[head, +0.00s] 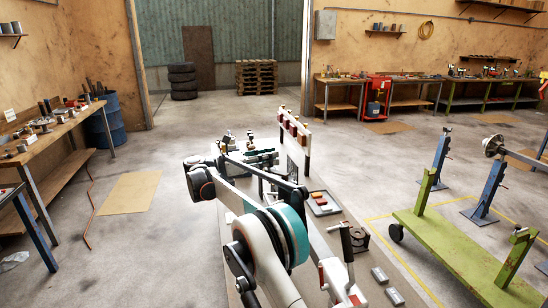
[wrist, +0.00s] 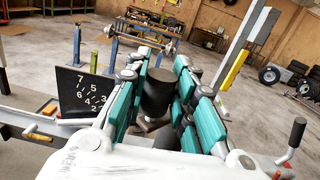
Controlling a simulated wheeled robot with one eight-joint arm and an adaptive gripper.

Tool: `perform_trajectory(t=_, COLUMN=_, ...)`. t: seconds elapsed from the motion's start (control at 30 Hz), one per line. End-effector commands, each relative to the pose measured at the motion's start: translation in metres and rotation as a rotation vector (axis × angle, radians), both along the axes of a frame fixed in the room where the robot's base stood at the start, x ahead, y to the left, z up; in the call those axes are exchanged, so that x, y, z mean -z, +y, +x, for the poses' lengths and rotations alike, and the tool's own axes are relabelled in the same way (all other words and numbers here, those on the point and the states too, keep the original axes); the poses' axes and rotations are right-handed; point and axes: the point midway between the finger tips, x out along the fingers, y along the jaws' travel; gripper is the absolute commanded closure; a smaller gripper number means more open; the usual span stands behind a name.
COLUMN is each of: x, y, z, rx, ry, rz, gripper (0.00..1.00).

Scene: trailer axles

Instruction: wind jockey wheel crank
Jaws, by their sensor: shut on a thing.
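In the wrist view my gripper (wrist: 160,72) has teal-padded fingers on both sides of a dark upright cylinder, the crank grip (wrist: 157,92). The fingers are shut on it. The lower part of the crank and its link to the jockey wheel are hidden by the gripper and the white wrist housing. In the head view my own arm covers most of this spot, so the crank and wheel cannot be made out there.
A black numbered plate (wrist: 82,93) stands just left of the fingers. A black-gripped lever (head: 346,240) rises at the right of my arm. Open floor lies left.

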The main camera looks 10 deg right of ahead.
Motion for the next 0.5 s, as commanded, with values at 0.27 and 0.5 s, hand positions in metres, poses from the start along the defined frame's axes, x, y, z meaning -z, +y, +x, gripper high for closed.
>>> perform_trajectory(t=0.27, x=-0.0063, y=0.0136, z=0.0014, rx=0.036, ry=-0.002, rz=-0.013, gripper=1.00)
perform_trajectory(t=0.5, x=-0.0065, y=0.0164, z=0.0013, rx=0.052, ry=-0.002, rz=-0.014, gripper=1.00)
